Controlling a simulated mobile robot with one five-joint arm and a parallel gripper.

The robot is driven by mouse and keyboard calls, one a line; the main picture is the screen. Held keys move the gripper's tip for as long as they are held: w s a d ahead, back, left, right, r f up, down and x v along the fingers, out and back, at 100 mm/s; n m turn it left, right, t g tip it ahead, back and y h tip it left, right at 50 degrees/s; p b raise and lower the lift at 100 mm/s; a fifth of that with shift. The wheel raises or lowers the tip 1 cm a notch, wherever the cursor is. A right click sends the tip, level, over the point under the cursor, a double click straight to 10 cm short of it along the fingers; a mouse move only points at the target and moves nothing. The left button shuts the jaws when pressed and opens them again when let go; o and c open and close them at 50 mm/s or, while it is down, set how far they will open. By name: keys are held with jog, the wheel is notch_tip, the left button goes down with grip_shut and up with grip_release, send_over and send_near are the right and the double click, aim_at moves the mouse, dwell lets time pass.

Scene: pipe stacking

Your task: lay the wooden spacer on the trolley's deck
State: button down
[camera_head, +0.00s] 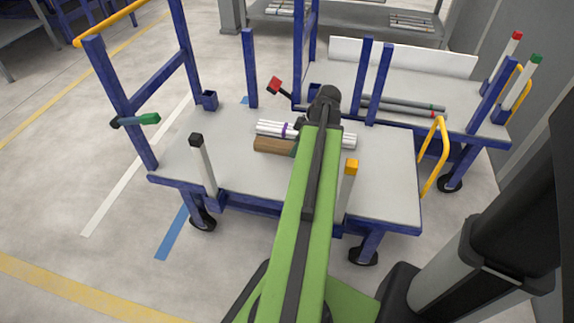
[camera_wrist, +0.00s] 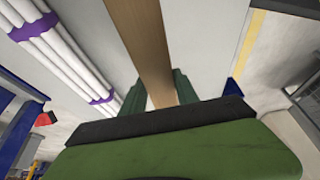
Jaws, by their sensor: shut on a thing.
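The brown wooden spacer (camera_head: 272,145) is over the near trolley's grey deck (camera_head: 388,175), just in front of a bundle of white pipes (camera_head: 272,128) with purple bands. My gripper (camera_head: 296,150) is mostly hidden behind my green arm in the head view. In the wrist view its two green fingers (camera_wrist: 158,92) close on both sides of the spacer (camera_wrist: 143,40). The spacer runs away from the fingers, with the pipe bundle (camera_wrist: 62,50) to its left and apart from it. I cannot tell whether the spacer touches the deck.
A black-capped post (camera_head: 203,165) and a yellow-capped post (camera_head: 346,192) stand at the deck's near edge. A second trolley (camera_head: 440,95) with grey pipes (camera_head: 400,106) stands behind to the right. Bare deck shows to the left and right of the pipes.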

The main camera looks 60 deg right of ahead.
aim_at(290, 144)
jog(key=w+f, duration=0.1)
jog(key=w, duration=0.2)
jog(key=shift+a+f+b, duration=0.15)
jog(key=shift+f+b, duration=0.25)
notch_tip(290, 144, down, 4)
jog(key=b, duration=0.4)
jog(key=shift+s+f, duration=0.1)
jog(key=shift+f, duration=0.1)
jog(key=shift+r, duration=0.25)
jog(key=shift+f, duration=0.25)
jog(key=c, duration=0.9)
grip_release()
jog(key=shift+r, duration=0.1)
